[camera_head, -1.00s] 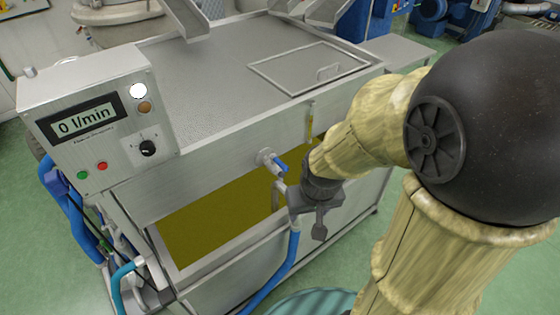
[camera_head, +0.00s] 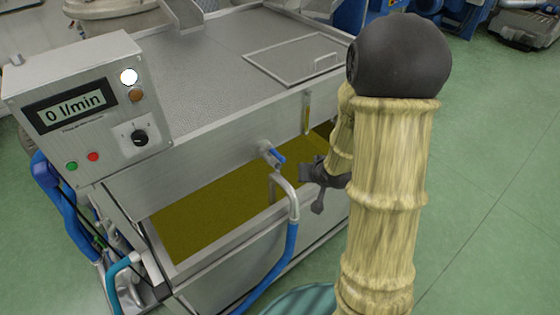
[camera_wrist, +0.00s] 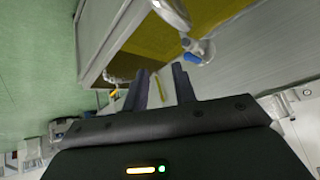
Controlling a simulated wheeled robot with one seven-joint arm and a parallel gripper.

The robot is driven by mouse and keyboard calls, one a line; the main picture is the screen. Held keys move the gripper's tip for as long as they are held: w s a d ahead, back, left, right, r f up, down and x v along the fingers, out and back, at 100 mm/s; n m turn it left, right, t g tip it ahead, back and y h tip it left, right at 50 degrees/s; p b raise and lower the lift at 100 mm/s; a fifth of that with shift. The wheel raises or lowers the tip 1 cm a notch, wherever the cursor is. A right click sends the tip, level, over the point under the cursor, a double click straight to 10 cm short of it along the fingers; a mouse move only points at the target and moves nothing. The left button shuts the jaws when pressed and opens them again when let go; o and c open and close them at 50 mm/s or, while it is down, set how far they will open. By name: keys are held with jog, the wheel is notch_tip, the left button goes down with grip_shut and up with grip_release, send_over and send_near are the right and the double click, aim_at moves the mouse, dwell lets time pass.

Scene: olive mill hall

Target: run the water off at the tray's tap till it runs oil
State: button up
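The tap (camera_head: 268,152) has a blue handle and sits on the front wall of the steel tray (camera_head: 225,135). It also shows in the wrist view, as a blue handle (camera_wrist: 190,44) on a metal body. A bent metal pipe with a blue hose (camera_head: 290,240) stands just below it. Yellow-olive liquid (camera_head: 205,220) fills the open trough under the tap. My gripper (camera_head: 318,185) is to the right of the tap, apart from it, partly hidden by my arm. In the wrist view its two fingers (camera_wrist: 162,86) are apart with nothing between them.
A control box (camera_head: 85,110) at the left reads 0 l/min. A yellow sight glass (camera_head: 307,113) is on the tray's front wall, right of the tap. A lid with a handle (camera_head: 295,60) lies on top. Green floor (camera_head: 490,190) is clear at the right.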

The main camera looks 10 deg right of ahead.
notch_tip(320, 180, down, 9)
jog(key=w+d+m+t+y+b, duration=0.1)
jog(key=d+m+t+y+b, duration=0.1)
jog(key=m+t+y+b, duration=0.2)
jog(key=m+t+y, duration=0.3)
jog(key=t, duration=0.1)
jog(key=shift+w+f+t, duration=0.15)
jog(key=shift+w+t, duration=0.1)
jog(key=shift+t, duration=0.05)
jog(key=p, duration=0.2)
send_near(280, 156)
jog(key=x, duration=1)
jog(key=shift+f, duration=0.4)
grip_shut()
